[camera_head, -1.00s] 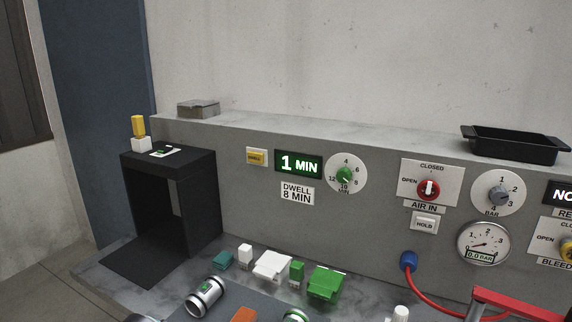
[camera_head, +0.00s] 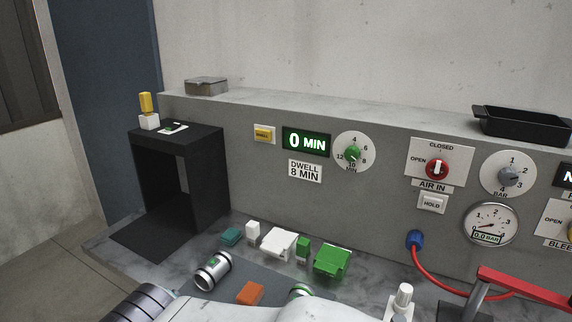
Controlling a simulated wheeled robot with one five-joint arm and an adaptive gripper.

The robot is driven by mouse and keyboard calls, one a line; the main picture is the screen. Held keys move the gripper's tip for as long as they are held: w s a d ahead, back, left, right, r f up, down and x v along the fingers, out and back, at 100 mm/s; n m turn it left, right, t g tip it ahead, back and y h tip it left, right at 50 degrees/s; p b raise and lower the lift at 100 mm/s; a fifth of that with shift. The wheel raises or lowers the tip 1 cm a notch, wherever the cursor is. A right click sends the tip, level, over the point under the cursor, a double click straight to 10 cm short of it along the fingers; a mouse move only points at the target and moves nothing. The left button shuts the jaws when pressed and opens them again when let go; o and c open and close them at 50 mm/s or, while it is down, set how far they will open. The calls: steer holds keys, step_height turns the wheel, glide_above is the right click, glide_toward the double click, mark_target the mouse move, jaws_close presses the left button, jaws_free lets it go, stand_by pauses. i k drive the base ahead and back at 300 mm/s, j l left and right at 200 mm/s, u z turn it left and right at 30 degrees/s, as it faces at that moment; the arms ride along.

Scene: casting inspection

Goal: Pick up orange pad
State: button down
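The orange pad (camera_head: 251,293) is a small flat block. It lies on the dark grey mat (camera_head: 227,299) at the bottom middle of the head view, right of a silver cylinder with a green mark (camera_head: 213,272). White and grey parts of my arm show at the bottom edge, in front of the pad. My gripper's fingertips are not in view.
A black open box (camera_head: 183,165) stands at left. A red lever (camera_head: 520,286) and a red hose (camera_head: 425,271) are at right.

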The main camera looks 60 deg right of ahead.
mark_target(252, 292)
steer(key=z, duration=1.7)
